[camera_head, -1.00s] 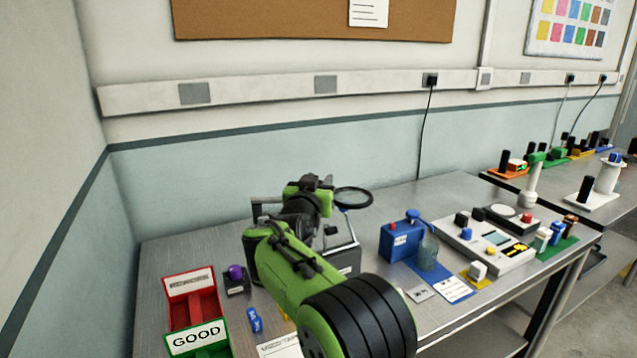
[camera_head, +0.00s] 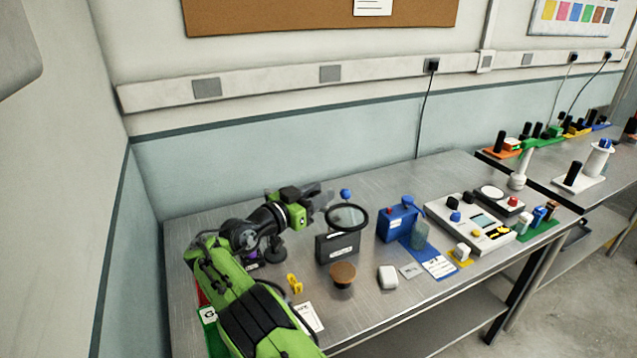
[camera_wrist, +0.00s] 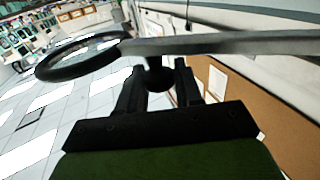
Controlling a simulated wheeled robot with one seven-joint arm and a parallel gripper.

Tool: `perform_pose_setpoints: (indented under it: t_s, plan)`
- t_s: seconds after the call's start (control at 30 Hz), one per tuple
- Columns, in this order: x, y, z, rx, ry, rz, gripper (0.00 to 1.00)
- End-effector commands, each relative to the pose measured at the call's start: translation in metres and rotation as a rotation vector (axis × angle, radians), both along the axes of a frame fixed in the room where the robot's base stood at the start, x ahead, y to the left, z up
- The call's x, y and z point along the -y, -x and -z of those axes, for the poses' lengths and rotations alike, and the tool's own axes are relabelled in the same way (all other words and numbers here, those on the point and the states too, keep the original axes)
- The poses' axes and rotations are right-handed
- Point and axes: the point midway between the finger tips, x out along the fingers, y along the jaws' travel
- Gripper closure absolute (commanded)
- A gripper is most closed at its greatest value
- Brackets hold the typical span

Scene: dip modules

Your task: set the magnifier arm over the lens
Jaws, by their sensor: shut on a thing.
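The magnifier's dark ring (camera_head: 347,230) shows in the head view, above a dark labelled box (camera_head: 337,248). In the wrist view the ring (camera_wrist: 52,67) sits at the upper left, and its grey arm (camera_wrist: 235,43) runs to the right. My gripper (camera_head: 328,197) is at the back left of the ring. In the wrist view my gripper (camera_wrist: 158,82) is shut on a dark round knob (camera_wrist: 158,80) under the magnifier arm. A blue ball (camera_head: 346,194) shows just behind the ring. I cannot pick out the lens for certain.
A brown round-topped piece (camera_head: 342,271) and a white block (camera_head: 388,277) stand in front of the box. A blue dispenser (camera_head: 395,226) and a control panel (camera_head: 470,226) are to the right. A yellow piece (camera_head: 294,284) lies at the left. The back of the table is mostly clear.

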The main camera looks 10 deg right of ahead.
Motion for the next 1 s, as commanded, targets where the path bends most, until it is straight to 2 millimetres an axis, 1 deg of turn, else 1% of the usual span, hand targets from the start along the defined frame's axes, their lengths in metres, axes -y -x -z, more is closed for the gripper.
perform_pose_setpoints:
  t_s: [0.03, 0.43, 0.47, 0.5, 0.6, 0.87, 0.93, 1.0]
  plan:
    - [-0.001, 0.000, -0.002, 0.003, 0.001, 0.004, 1.00]
    - [0.000, 0.001, 0.000, 0.001, 0.002, 0.010, 1.00]
    - [0.000, 0.001, 0.000, 0.001, 0.002, 0.010, 0.64]
    - [0.000, 0.001, 0.000, 0.001, 0.002, 0.010, 0.58]
    - [0.000, 0.001, 0.000, 0.001, 0.001, 0.010, 0.44]
    - [-0.001, 0.001, 0.000, 0.001, 0.001, 0.009, 0.44]
    - [-0.007, 0.004, 0.000, 0.000, 0.002, 0.007, 0.44]
    - [-0.018, 0.011, 0.000, 0.000, 0.004, 0.005, 0.44]
